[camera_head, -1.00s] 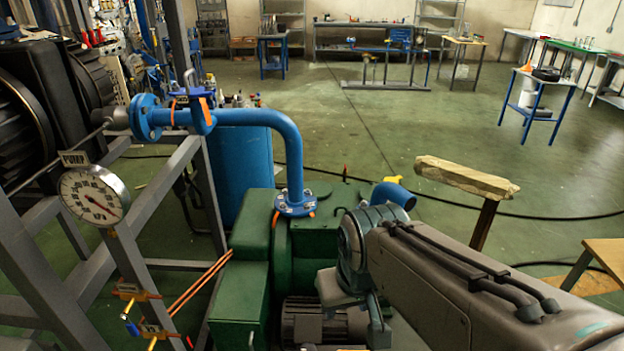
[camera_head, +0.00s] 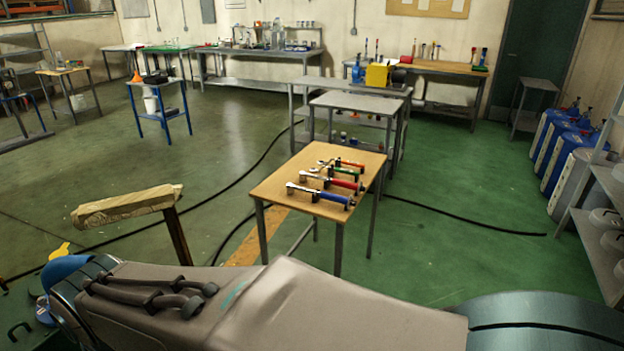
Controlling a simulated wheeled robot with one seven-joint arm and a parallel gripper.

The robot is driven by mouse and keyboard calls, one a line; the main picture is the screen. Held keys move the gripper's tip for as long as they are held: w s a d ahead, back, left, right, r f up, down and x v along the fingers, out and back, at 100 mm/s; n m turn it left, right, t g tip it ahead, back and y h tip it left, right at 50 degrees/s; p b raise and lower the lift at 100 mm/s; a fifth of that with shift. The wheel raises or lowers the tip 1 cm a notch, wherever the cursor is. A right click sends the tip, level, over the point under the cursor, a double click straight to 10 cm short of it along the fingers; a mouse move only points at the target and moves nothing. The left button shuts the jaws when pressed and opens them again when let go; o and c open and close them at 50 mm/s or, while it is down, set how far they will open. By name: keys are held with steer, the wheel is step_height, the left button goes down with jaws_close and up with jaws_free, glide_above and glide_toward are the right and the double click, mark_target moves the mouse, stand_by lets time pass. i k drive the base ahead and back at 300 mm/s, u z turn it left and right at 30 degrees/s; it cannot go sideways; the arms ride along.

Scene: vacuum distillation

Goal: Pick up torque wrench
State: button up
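Several wrench-like tools lie side by side on a small wooden-topped table (camera_head: 275,189) in the middle of the head view. The nearest is a long tool with a blue grip (camera_head: 322,194). Behind it lies one with a red and black grip (camera_head: 343,183), then one with a green grip (camera_head: 335,170), and a red-gripped one (camera_head: 350,163) at the back. I cannot tell from here which is the torque wrench. My arm crosses the bottom of the view, in front of the table and apart from it. My gripper is out of view.
A wooden beam on a post (camera_head: 128,205) stands at left, close to my arm. A grey table (camera_head: 358,103) stands behind the tool table. Dark cables run over the green floor. Blue drums (camera_head: 566,147) and shelving stand at right.

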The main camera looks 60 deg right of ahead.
mark_target(303, 174)
steer(key=z, duration=2.25)
steer(key=k, duration=0.45)
steer(key=z, duration=0.6)
steer(key=i, duration=0.45)
steer(key=z, duration=0.55)
steer(key=i, duration=1.5)
steer(key=u, duration=0.85)
steer(key=i, duration=0.8)
steer(key=u, duration=1.1)
steer(key=i, duration=0.3)
steer(key=u, duration=0.3)
